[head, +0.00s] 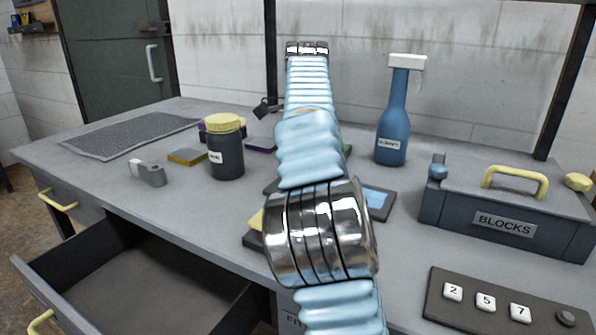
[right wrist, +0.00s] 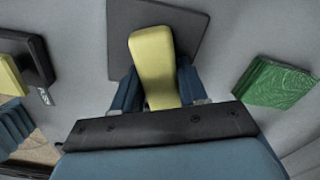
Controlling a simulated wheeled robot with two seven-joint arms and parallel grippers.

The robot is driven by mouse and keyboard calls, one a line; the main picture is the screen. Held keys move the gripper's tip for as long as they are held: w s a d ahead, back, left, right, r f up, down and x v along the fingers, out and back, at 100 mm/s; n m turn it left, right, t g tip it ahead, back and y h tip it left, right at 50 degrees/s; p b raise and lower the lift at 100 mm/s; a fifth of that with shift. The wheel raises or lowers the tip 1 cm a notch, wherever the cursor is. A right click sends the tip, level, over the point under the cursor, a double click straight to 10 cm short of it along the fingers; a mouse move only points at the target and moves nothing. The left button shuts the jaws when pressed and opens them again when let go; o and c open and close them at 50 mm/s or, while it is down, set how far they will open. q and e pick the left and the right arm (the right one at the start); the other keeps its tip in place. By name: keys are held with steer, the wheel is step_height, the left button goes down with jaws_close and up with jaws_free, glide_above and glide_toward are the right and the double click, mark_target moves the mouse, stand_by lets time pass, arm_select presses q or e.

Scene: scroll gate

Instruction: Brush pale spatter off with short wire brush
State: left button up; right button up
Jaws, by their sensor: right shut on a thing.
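My right gripper (right wrist: 158,76) is shut on a yellow, handle-like thing (right wrist: 152,48) in the right wrist view. It may be the short wire brush, but no bristles show. The yellow thing lies over a dark grey square plate (right wrist: 192,28); I cannot tell whether they touch. A green block (right wrist: 275,83) with faint pale lines is at the right of that view. I cannot make out pale spatter for sure on any thing. In the head view my arm hides my right gripper. My left gripper is not in view.
A dark jar (head: 226,157), a blue bottle (head: 392,135) and a BLOCKS box (head: 510,208) stand on the grey bench. A tape dispenser (head: 148,173) and a yellow-topped pad (head: 187,157) lie left. A numbered panel (head: 482,312) is front right. An open drawer (head: 130,285) juts out front left.

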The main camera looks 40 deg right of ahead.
steer(key=shift+s+d+f+b, duration=0.15)
steer(key=shift+s+b, duration=0.05)
steer(key=shift+s, duration=0.15)
steer(key=shift+s+d+f+b, duration=0.15)
steer(key=shift+s, duration=0.2)
steer(key=shift+s+d, duration=0.1)
steer(key=shift+s, duration=0.05)
jaws_close()
step_height(320, 180, up, 3)
steer(key=p, duration=0.2)
steer(key=shift+d+f+p, duration=0.1)
steer(key=shift+f+p, duration=0.05)
steer(key=shift+p, duration=0.25)
steer(key=shift+r, duration=1.8)
